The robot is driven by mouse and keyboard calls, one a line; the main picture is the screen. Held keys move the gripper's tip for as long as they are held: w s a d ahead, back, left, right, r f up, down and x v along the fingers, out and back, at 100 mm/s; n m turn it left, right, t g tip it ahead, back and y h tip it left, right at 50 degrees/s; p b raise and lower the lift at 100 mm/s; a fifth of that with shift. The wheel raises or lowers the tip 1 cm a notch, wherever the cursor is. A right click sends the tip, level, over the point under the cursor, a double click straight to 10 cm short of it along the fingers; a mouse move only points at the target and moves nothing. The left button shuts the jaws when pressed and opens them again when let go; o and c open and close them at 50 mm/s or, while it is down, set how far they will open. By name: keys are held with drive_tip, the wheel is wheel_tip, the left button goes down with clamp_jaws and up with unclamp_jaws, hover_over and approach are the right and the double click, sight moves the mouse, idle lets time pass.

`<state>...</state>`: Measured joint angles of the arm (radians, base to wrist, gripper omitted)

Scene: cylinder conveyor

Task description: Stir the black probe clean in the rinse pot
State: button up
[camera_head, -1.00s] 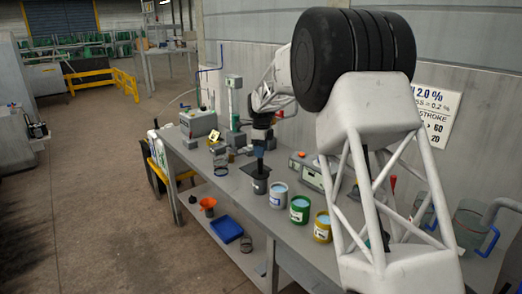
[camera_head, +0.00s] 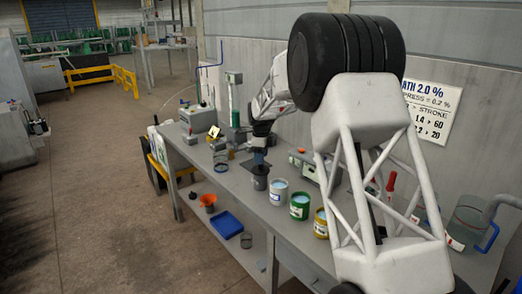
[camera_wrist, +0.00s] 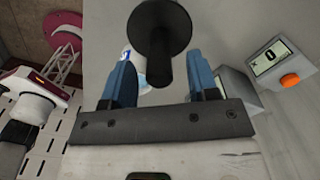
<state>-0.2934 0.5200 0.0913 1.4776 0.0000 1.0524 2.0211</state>
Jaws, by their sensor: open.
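To the right stand a white pot (camera_head: 278,197), a green pot (camera_head: 299,211) and a yellow pot (camera_head: 321,228) with bluish contents. Their labels are too small to read, so I cannot tell which is the rinse pot.
A box with a display and orange knob (camera_wrist: 290,80) is close on the right in the wrist view. A scale-like device (camera_head: 197,118) and small items stand left along the bench. A glass jar (camera_head: 466,222) is at right. A blue tray (camera_head: 226,225) lies on the lower shelf.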

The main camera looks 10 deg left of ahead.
sight(261, 169)
drive_tip(key=shift+f, duration=1.6)
clamp_jaws()
drive_tip(key=shift+r, duration=0.25)
drive_tip(key=shift+r, duration=2.2)
drive_tip(key=shift+r, duration=0.25)
drive_tip(key=shift+r, duration=2.2)
